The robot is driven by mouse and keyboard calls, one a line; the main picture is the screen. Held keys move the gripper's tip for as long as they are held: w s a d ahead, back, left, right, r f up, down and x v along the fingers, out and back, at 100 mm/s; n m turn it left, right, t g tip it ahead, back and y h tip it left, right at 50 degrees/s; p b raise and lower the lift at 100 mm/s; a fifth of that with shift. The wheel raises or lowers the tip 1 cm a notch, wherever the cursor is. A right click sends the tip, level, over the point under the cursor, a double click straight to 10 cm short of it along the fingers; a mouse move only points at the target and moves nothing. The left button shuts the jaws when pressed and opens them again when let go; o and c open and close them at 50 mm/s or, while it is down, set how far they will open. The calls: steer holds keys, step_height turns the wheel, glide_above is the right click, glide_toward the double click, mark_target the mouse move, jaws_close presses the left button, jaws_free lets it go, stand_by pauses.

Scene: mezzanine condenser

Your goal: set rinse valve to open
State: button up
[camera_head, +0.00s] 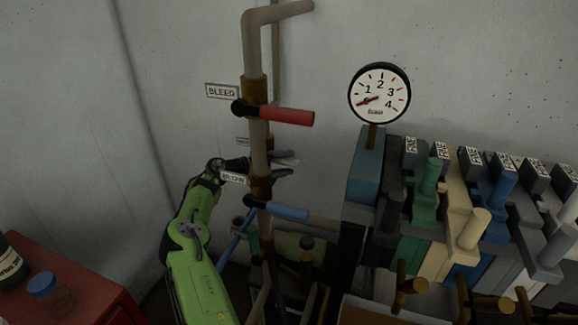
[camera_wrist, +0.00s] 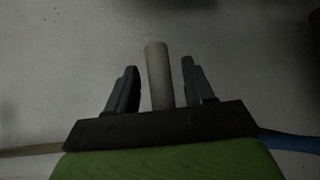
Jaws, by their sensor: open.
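No label reading RINSE is legible. In the head view a small label (camera_head: 243,141), too small to read, is partly behind the vertical pipe. My gripper (camera_head: 287,162) reaches from behind that pipe to its right side, its wrist partly hidden. In the wrist view my gripper (camera_wrist: 158,66) is open, with one dark finger on each side of a pale grey rod (camera_wrist: 158,75). Gaps show between the rod and both fingers. The rod looks like a lever end; I cannot tell which valve it belongs to.
The vertical pipe (camera_head: 257,140) stands in front of my wrist. It carries a red lever (camera_head: 287,116) beside the BLEED label (camera_head: 221,91) and a blue lever (camera_head: 285,211) lower down. A gauge (camera_head: 379,93) and coloured valve blocks (camera_head: 440,215) crowd the right. A red cabinet (camera_head: 75,285) stands left.

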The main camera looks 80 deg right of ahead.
steer(key=shift+s+d+f, duration=0.1)
steer(key=shift+s+d, duration=0.35)
steer(key=shift+s, duration=0.1)
steer(key=shift+c, duration=0.5)
jaws_close()
steer(key=shift+s, duration=0.1)
